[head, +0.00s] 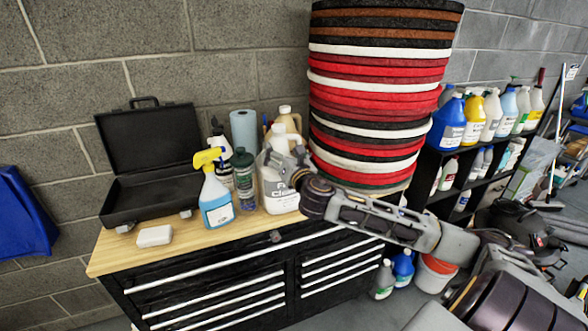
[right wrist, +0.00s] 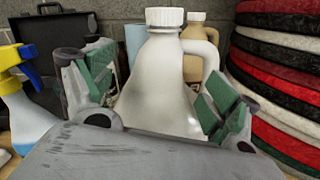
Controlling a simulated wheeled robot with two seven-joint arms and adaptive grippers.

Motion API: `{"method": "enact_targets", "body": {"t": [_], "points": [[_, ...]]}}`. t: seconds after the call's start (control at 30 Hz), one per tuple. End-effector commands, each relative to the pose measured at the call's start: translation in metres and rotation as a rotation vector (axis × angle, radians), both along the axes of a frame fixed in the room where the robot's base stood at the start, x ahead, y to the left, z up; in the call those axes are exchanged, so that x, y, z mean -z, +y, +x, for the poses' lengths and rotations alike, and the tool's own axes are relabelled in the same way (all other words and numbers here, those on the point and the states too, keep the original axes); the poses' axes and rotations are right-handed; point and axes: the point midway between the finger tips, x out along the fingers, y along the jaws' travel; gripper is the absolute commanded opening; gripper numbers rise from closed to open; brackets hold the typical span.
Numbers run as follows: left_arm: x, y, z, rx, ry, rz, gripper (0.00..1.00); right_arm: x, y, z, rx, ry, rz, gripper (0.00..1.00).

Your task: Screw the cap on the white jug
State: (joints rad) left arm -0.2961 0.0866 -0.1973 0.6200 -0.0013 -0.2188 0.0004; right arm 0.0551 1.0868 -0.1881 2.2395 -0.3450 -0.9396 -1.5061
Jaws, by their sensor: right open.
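The white jug (head: 284,203) stands upright on the wooden cabinet top, left of the pad stack. Its ribbed white cap (right wrist: 164,17) sits on the jug's neck in the right wrist view; how tight it is cannot be told. The jug body also fills the middle of that view (right wrist: 165,85). My right gripper (right wrist: 158,88) is open, with a green-padded finger on each side of the jug body, below the cap. In the head view, my right gripper (head: 284,160) covers part of the jug. Contact with the jug cannot be told. My left gripper is not in view.
A blue spray bottle (head: 216,203), a green-capped bottle (head: 244,180) and a blue paper roll (head: 244,130) crowd the jug's left. A tan jug (head: 290,121) stands behind. The tall pad stack (head: 370,90) is close on the right. An open black case (head: 150,160) lies left.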

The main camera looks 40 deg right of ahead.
Motion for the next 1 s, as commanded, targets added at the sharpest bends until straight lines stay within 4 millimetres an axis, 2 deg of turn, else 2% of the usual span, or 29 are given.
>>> {"method": "enact_targets", "body": {"t": [0.27, 1.0], "points": [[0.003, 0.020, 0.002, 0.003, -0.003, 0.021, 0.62, 0.002, 0.005, -0.018, -0.001, 0.002, -0.002, 0.88], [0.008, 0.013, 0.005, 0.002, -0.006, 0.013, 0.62, 0.003, 0.015, -0.055, -0.002, 0.002, -0.001, 0.88]]}}
